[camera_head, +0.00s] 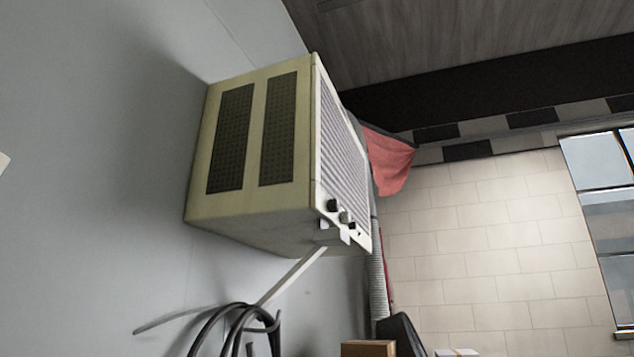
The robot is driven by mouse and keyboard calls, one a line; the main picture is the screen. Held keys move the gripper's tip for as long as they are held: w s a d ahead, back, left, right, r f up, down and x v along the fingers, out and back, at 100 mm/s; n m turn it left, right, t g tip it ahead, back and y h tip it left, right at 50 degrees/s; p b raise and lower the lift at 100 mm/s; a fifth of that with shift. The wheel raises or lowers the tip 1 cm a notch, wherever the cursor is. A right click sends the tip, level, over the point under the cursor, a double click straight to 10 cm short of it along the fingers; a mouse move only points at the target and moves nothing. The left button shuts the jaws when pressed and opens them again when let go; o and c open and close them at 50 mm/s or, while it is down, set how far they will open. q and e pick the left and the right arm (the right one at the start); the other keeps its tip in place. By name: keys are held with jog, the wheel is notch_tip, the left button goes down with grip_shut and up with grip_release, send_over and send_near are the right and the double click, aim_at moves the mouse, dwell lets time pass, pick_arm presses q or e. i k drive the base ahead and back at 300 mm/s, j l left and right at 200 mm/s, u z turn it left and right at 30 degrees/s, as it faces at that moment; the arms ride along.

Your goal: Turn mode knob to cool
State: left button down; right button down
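The air conditioner (260,150) is a cream box on the grey wall, tilted in the head view, with two dark side vents and a slatted front. Its knobs lie at the lower end of the front: a dark knob (333,205), a paler middle knob (344,217) and a small dark one (352,226). Their labels and settings are too small to read. A pale grey forked piece, seemingly my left gripper (334,232), is just below the knobs, on a thin pale rod from the lower left. I cannot tell whether it touches a knob. My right gripper is not in view.
Dark looped cables (235,325) are at the bottom left. A red cloth (388,160) hangs behind the unit, and a ribbed grey pipe (378,285) runs below it. A brown box (368,348) shows at the bottom edge. A window (605,225) is at right.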

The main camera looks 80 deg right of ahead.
aim_at(333, 205)
jog(key=z, duration=2.4)
